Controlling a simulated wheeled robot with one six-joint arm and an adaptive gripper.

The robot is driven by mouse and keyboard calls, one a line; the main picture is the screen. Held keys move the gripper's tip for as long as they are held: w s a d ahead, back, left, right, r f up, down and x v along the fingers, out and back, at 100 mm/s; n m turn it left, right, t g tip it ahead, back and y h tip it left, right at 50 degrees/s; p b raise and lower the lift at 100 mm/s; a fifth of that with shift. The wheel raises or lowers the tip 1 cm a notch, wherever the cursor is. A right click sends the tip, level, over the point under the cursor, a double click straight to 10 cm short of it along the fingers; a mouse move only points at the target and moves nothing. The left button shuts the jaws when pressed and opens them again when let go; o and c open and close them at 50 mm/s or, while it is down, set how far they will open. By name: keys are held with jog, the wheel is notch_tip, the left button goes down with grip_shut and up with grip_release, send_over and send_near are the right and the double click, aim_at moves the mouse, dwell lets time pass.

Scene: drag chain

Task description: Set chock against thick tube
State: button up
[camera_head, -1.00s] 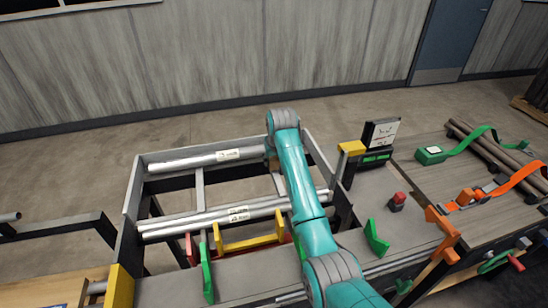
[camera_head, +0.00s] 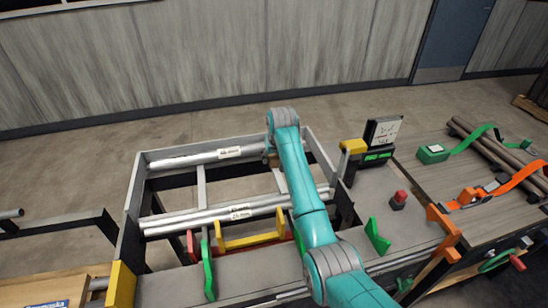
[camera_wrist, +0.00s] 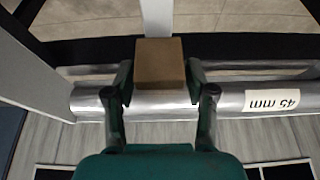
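A brown block-shaped chock (camera_wrist: 160,64) sits between the two fingertips of my gripper (camera_wrist: 160,78) in the wrist view, with a finger against each side. In the head view, a bit of the brown chock (camera_head: 271,160) shows beside my teal arm, which hides most of the gripper. The thick silver tube (camera_wrist: 275,112), labelled "45 mm", runs across the wrist view just below the chock. The chock overlaps its edge there; whether they touch cannot be told. A silver tube with a label (camera_head: 190,160) lies along the back of the rack in the head view.
The dark rack frame (camera_head: 132,200) surrounds the tubes. More silver tubes (camera_head: 180,226) lie nearer, behind a yellow bracket (camera_head: 252,240) and a green upright (camera_head: 207,268). A display stand (camera_head: 382,135) and a red button (camera_head: 399,198) stand to the right.

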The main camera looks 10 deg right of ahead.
jog(key=shift+o, duration=0.2)
jog(key=v, duration=1.2)
dwell(0.4)
